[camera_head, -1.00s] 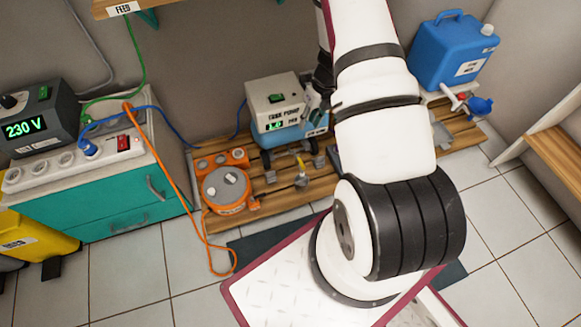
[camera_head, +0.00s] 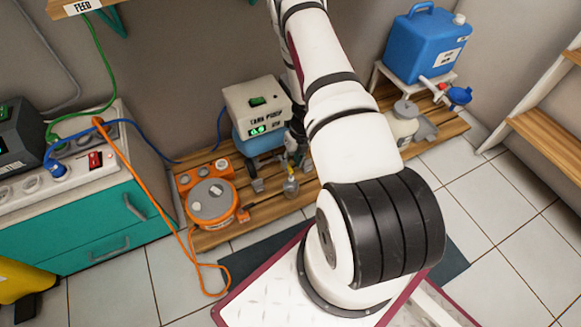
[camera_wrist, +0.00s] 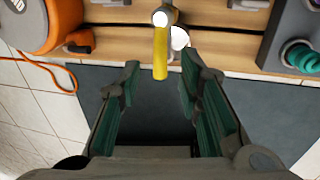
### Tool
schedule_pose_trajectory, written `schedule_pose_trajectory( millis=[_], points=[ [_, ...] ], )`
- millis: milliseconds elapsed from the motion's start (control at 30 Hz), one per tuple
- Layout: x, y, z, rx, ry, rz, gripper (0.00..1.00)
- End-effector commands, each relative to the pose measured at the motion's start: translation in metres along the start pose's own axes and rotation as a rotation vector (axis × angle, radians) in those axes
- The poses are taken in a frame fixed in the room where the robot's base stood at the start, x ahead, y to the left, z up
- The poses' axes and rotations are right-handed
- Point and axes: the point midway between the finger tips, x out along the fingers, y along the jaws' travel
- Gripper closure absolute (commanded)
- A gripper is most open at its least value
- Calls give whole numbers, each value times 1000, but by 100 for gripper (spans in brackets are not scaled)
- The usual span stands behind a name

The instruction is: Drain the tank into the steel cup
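A grey-white box labelled as a tank pump (camera_head: 257,103) sits on a blue tank (camera_head: 257,140) on the wooden platform. A short yellow lever (camera_wrist: 161,52) stands out in front of it, with a pale round end at its top. A small silvery round piece (camera_head: 290,187) sits below the lever; I cannot tell if it is the steel cup. My gripper (camera_wrist: 158,66) is open and empty. Its two fingers are either side of the lever's lower end in the wrist view, without visible contact.
An orange round device (camera_head: 212,202) with a cable stands left on the platform. A blue jerrycan (camera_head: 425,45) with a red-handled tap stands at the back right, near a pale round container (camera_head: 402,125). A teal cabinet (camera_head: 90,222) is at left. Tiled floor is clear at right.

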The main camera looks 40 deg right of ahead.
Motion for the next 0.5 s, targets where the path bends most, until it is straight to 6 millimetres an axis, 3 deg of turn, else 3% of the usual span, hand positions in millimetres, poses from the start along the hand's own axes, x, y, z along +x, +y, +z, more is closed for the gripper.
schedule_pose_trajectory(
  millis=[200,500],
  points=[
    [21,0,0,0,0,0,67],
    [24,0,0,-1,0,0,67]
  ],
)
